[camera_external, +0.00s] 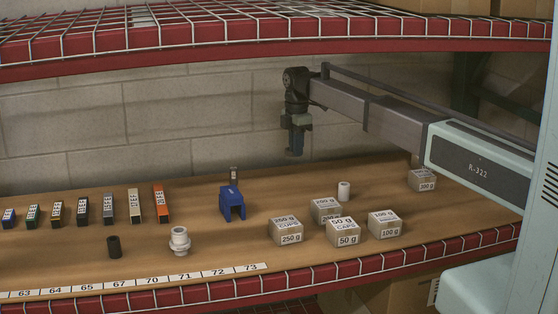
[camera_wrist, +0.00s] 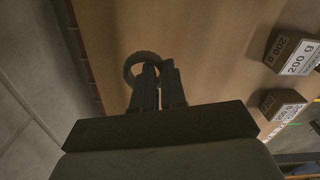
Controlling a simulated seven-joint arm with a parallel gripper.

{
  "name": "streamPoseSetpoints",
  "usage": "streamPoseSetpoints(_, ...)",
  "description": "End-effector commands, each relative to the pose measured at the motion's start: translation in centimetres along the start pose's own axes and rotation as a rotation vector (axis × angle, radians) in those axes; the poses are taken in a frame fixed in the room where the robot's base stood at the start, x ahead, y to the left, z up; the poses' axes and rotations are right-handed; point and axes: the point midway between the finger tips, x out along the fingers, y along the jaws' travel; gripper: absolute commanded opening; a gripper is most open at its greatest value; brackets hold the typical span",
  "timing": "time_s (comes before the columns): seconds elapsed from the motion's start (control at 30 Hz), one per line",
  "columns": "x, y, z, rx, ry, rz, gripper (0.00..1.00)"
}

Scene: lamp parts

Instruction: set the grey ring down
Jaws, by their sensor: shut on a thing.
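My gripper (camera_external: 295,151) hangs above the back part of the wooden shelf board, to the right of the blue bracket, pointing down. In the wrist view my gripper (camera_wrist: 159,68) is shut on the wall of a dark grey ring (camera_wrist: 130,72). The ring's round rim shows beyond the fingertips, mostly to their left, and part of it is hidden behind the fingers. In the external view I cannot make out the ring clearly. A gap seems to lie between the gripper's lower end and the board (camera_external: 75,262).
Weight boxes (camera_external: 343,233) stand to the front right. A white cylinder (camera_external: 343,191), blue bracket (camera_external: 232,204), white stepped part (camera_external: 180,241) and black cylinder (camera_external: 114,247) stand apart. Coloured blocks (camera_external: 108,209) line the left. A wire shelf (camera_external: 200,28) is overhead; bare board lies under my gripper.

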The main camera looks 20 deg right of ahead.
Motion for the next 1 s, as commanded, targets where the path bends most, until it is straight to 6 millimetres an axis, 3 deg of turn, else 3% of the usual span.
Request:
streamPoseSetpoints(0.17,-1.1,0.0,1.9,0.021,0.0,0.0,0.0)
streamPoseSetpoints(0.27,-1.3,0.0,4.6,0.052,0.0,0.0,0.0)
streamPoseSetpoints(0.5,-1.5,-1.1,13.1,0.149,0.0,0.002,0.0)
streamPoseSetpoints(0.7,-1.6,-2.6,17.7,0.197,0.0,0.003,0.0)
streamPoseSetpoints(0.83,-1.6,-3.9,19.9,0.171,0.0,0.003,0.0)
streamPoseSetpoints(1.0,-1.6,-4.5,19.7,0.048,0.001,0.001,0.0)
